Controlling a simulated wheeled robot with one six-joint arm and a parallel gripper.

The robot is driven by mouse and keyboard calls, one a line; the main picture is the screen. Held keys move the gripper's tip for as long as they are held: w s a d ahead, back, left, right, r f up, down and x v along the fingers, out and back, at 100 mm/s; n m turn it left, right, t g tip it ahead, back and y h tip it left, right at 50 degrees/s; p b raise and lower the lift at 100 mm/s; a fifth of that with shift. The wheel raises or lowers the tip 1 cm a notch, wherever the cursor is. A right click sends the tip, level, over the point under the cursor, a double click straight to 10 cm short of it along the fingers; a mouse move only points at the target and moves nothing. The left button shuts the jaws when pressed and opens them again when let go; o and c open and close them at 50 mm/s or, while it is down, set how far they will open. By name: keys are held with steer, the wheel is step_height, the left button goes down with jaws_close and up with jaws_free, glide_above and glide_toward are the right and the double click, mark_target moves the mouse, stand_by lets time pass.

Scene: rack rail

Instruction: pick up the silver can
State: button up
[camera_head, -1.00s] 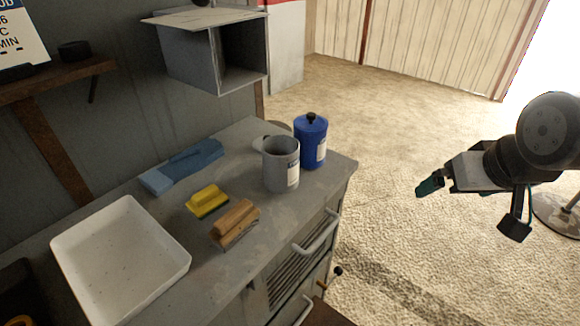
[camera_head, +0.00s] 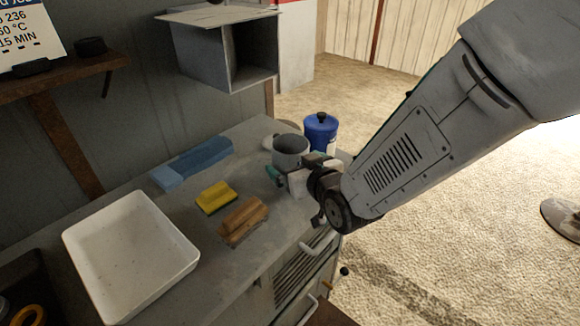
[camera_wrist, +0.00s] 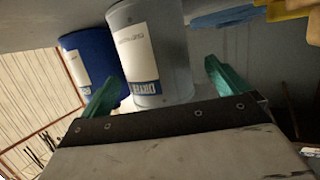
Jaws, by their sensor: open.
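The silver can (camera_head: 290,149) stands upright on the grey bench, open at the top, partly hidden by my gripper in the head view. In the wrist view the silver can (camera_wrist: 155,45) shows its label and lies ahead of my gripper, its base near the line between the fingers. My gripper (camera_wrist: 160,85) has two green fingers, spread wide, with nothing held. In the head view my gripper (camera_head: 285,177) is at the can's near side. Whether a finger touches the can I cannot tell.
A blue lidded canister (camera_head: 320,130) stands close beside the can; it also shows in the wrist view (camera_wrist: 92,58). A grey box (camera_head: 205,60) hangs above.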

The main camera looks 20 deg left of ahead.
mark_target(287, 149)
steer(key=x, duration=0.4)
steer(key=shift+w+f, duration=0.2)
steer(key=shift+w, duration=0.05)
steer(key=c, duration=1.1)
steer(key=shift+c, duration=0.2)
